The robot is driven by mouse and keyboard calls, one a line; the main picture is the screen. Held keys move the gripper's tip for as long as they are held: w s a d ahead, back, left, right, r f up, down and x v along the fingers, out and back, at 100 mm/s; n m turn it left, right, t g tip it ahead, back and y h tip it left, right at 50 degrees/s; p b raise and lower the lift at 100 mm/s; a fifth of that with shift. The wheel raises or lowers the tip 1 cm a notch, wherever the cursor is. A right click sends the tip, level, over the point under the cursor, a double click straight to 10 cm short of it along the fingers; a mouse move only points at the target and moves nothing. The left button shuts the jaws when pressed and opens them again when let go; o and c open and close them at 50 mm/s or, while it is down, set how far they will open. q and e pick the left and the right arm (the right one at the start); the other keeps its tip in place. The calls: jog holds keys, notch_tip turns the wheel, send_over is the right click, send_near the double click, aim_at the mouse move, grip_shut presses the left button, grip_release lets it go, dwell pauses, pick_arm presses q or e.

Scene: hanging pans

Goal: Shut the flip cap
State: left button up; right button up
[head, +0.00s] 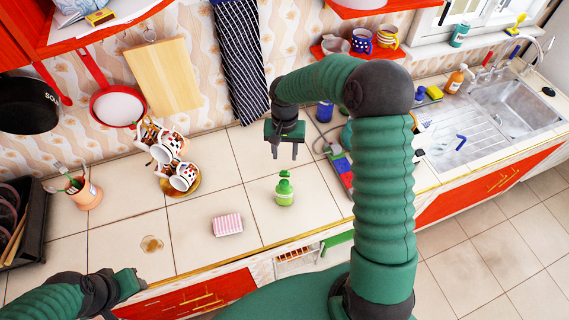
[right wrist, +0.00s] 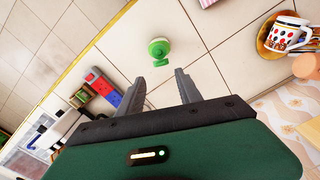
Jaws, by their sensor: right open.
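A small green bottle (head: 284,195) with a pale label stands upright on the tiled counter. Its green flip cap (head: 284,175) is on top; a small piece stands out from it, but its exact angle is too small to tell. In the right wrist view the cap (right wrist: 159,47) is seen from above, beyond the fingertips. My right gripper (head: 285,156) is open and empty, above and behind the bottle, not touching it; its two fingers (right wrist: 171,78) are apart. My left gripper (head: 134,283) is low at the left by the counter's front edge, its jaws unclear.
A pink striped box (head: 227,225) lies left of the bottle. A cup stand (head: 170,158) with several mugs is further left. Colourful boxes (head: 339,168) lie to the right, partly behind my right arm. The counter immediately around the bottle is clear.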

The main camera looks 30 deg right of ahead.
aim_at(285, 172)
notch_tip(285, 172, down, 8)
jog(key=shift+w+r+p, duration=0.1)
jog(key=shift+r+p, duration=0.1)
jog(key=shift+p, duration=0.8)
jog(key=shift+f, duration=0.55)
grip_shut()
